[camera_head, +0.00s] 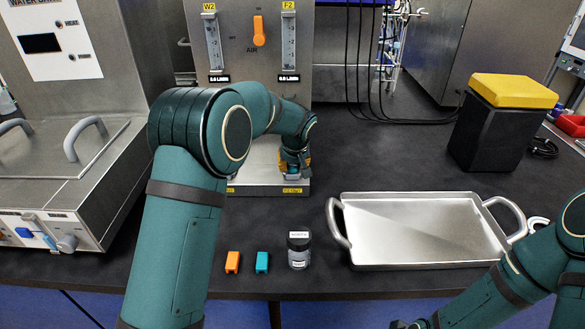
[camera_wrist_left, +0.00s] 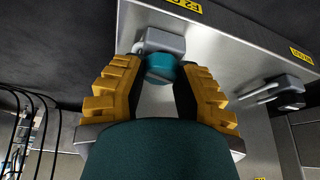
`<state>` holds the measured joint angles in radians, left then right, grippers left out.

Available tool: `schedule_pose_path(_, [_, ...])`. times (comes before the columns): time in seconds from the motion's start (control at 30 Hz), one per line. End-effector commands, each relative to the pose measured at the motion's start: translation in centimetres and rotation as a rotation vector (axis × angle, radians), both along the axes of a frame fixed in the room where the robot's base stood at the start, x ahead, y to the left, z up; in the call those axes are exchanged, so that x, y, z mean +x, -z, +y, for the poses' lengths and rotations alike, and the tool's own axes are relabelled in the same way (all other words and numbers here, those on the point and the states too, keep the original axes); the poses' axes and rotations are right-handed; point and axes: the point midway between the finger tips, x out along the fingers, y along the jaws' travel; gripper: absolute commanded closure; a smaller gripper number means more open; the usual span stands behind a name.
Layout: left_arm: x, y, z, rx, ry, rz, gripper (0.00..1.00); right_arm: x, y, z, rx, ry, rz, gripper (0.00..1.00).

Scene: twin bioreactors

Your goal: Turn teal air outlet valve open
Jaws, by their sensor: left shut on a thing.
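The teal valve knob (camera_wrist_left: 161,68) sits on a grey fitting (camera_wrist_left: 160,40) on the steel panel in the left wrist view. My left gripper (camera_wrist_left: 158,80) has its two yellow-and-black fingers on either side of the knob and is shut on it. In the head view my left gripper (camera_head: 294,168) is at the lower right of the bioreactor panel; the arm and gripper hide the knob there. My right arm comes in at the lower right of the head view; its gripper end (camera_head: 412,324) is mostly cut off by the bottom edge.
An orange AIR handle (camera_head: 259,31) is on the upper panel between two flow meters. A metal tray (camera_head: 425,262), a small jar (camera_head: 299,251), an orange clip (camera_head: 233,262) and a teal clip (camera_head: 262,262) lie in front. A black box with a yellow top (camera_head: 512,90) stands right.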

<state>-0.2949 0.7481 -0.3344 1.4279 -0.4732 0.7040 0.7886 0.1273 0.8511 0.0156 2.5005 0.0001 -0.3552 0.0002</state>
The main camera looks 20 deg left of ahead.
Motion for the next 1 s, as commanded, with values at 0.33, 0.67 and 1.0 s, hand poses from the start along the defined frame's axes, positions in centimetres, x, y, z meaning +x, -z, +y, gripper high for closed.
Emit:
schedule_pose_path(0.33, [-0.04,0.27,-0.08,0.002,-0.186,0.005,1.00,0.08,0.27,0.00,0.000,0.001,-0.002,0.53])
schedule_pose_path(0.67, [-0.07,0.29,-0.07,0.000,-0.240,0.006,1.00,0.08,0.29,-0.01,0.000,0.001,-0.002,0.53])
schedule_pose_path(1.0, [-0.09,0.32,-0.05,0.000,-0.241,0.007,1.00,0.07,0.30,-0.01,0.000,0.001,-0.002,0.53])
